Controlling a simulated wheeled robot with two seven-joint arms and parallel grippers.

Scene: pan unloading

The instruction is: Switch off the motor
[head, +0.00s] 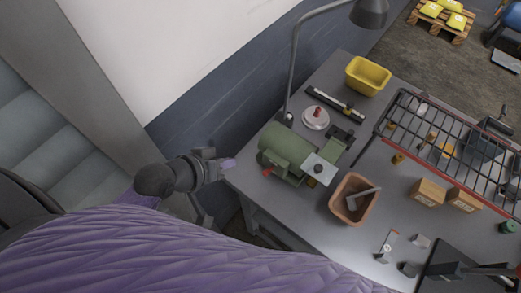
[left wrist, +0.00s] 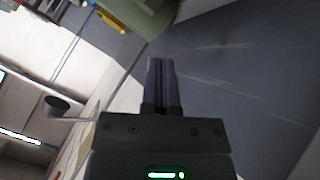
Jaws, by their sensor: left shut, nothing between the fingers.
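The green motor (head: 286,149) lies on the grey workbench near its left edge. A small red part (head: 267,172) shows low on its left end; I cannot tell its switch position. A pale plate (head: 320,169) sits at its right end. My left gripper (head: 229,164) is shut and empty. It is left of the motor, apart from it, at the bench's left edge. In the left wrist view its closed fingers (left wrist: 162,80) point up the picture, and part of a green body (left wrist: 150,16) shows at the top. I do not see my right gripper.
A desk lamp (head: 296,62) rises behind the motor. A white disc with a red knob (head: 317,118), a yellow bin (head: 367,75) and an orange-brown bin (head: 353,199) stand near it. A wire rack (head: 455,140) covers the right part. Cardboard boxes (head: 427,192) stand below it.

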